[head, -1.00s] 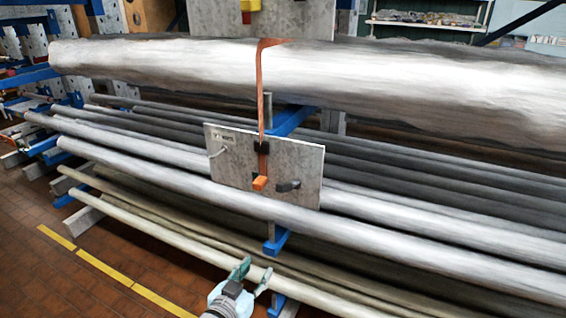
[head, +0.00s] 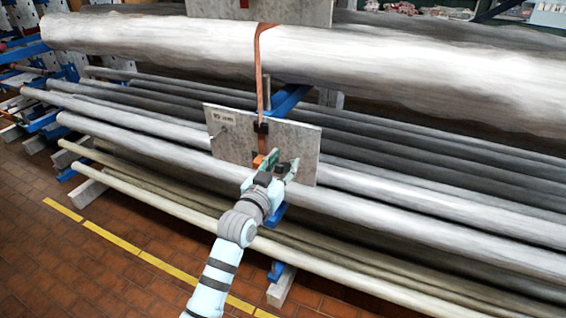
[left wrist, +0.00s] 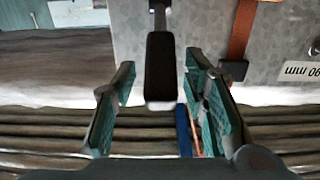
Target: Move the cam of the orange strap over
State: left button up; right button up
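The orange strap (head: 260,75) hangs over the big pale log and down the front of a grey plate (head: 222,147), through a black buckle (head: 261,128). My left gripper is open in front of the plate. In the left wrist view its fingers (left wrist: 159,72) stand either side of a black handle (left wrist: 160,68) on a metal shank, with gaps on both sides. The strap (left wrist: 242,32) runs to the right, outside the fingers. My right gripper is out of view.
The big log (head: 400,70) lies above the plate. Several long bars (head: 390,190) lie behind and below it on blue rack arms (head: 288,100). The brick floor (head: 100,270) with a yellow line is clear at lower left.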

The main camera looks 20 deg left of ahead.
aim_at(286, 163)
pick_arm(q)
jog(key=shift+c, duration=0.2)
grip_shut()
jog(key=shift+w, duration=0.1)
jog(key=shift+w+r+g, duration=0.5)
jog(key=shift+r+g, duration=0.05)
jog(key=shift+g, duration=0.3)
jog(key=shift+w+r+g, duration=0.5)
jog(key=shift+r+g, duration=0.05)
jog(key=shift+g, duration=0.3)
jog(key=shift+w+d+r+g, duration=0.1)
jog(key=shift+w+r+g, duration=0.25)
jog(key=shift+w+g, duration=0.45)
jog(key=shift+w+d+r+g, duration=0.1)
jog(key=shift+w+r+g, duration=0.3)
jog(key=shift+g, duration=0.6)
jog(key=shift+w+f, duration=0.1)
jog(key=shift+o, duration=0.2)
grip_release()
